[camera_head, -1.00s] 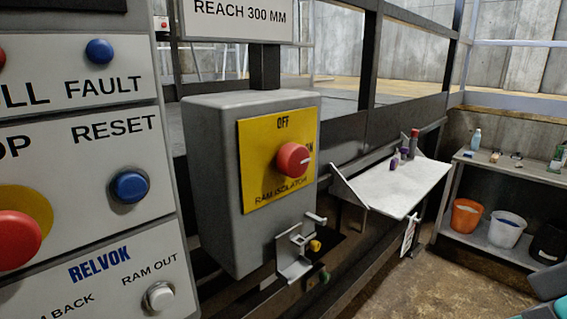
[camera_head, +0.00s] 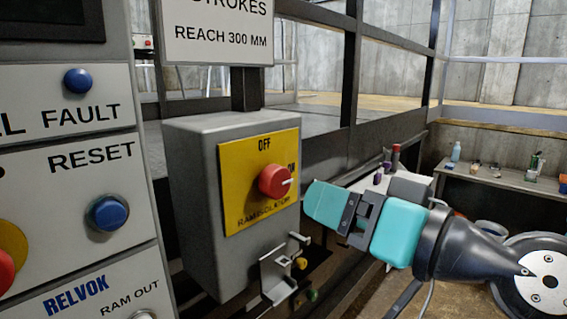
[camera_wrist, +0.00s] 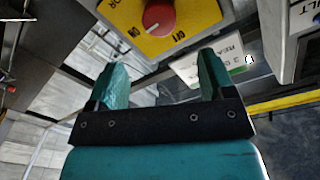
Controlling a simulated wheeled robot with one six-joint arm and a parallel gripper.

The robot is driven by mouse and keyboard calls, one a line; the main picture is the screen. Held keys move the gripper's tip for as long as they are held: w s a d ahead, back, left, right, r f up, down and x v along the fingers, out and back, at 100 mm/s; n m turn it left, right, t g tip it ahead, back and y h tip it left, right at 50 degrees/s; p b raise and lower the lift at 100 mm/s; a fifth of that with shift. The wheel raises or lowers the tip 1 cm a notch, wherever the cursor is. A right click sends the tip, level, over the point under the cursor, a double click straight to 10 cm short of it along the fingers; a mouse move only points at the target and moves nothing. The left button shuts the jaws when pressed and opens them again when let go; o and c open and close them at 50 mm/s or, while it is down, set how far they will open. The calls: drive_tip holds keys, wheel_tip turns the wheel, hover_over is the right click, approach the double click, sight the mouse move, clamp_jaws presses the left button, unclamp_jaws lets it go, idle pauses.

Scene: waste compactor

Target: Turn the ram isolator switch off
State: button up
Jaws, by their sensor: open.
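The ram isolator switch is a red round knob (camera_head: 274,181) on a yellow plate (camera_head: 234,205) fixed to a grey box (camera_head: 196,190). Its white mark points right, toward ON; OFF is printed at the top of the plate. In the wrist view the red knob (camera_wrist: 158,17) sits beyond the fingertips, between them and near the top edge. My gripper (camera_head: 318,205) has teal fingers and is just right of the knob in the head view, apart from it. In the wrist view my gripper (camera_wrist: 162,80) is open and empty.
A bracket with a yellow part (camera_head: 279,278) juts out below the box. The control panel with a blue RESET button (camera_head: 108,213) stands at left. A sign (camera_head: 218,35) hangs above. A shelf (camera_head: 500,178) with bottles is at far right, past the railing.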

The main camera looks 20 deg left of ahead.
sight(282, 183)
drive_tip(key=p+x, duration=0.4)
drive_tip(key=x, duration=0.5)
drive_tip(key=shift+w+a+r+p, duration=0.1)
drive_tip(key=shift+a+p, duration=0.05)
drive_tip(key=shift+p, duration=0.2)
drive_tip(key=shift+w+a, duration=0.15)
drive_tip(key=shift+a, duration=0.2)
drive_tip(key=shift+c, duration=0.4)
drive_tip(key=c, duration=0.9)
drive_tip(key=shift+o, duration=0.3)
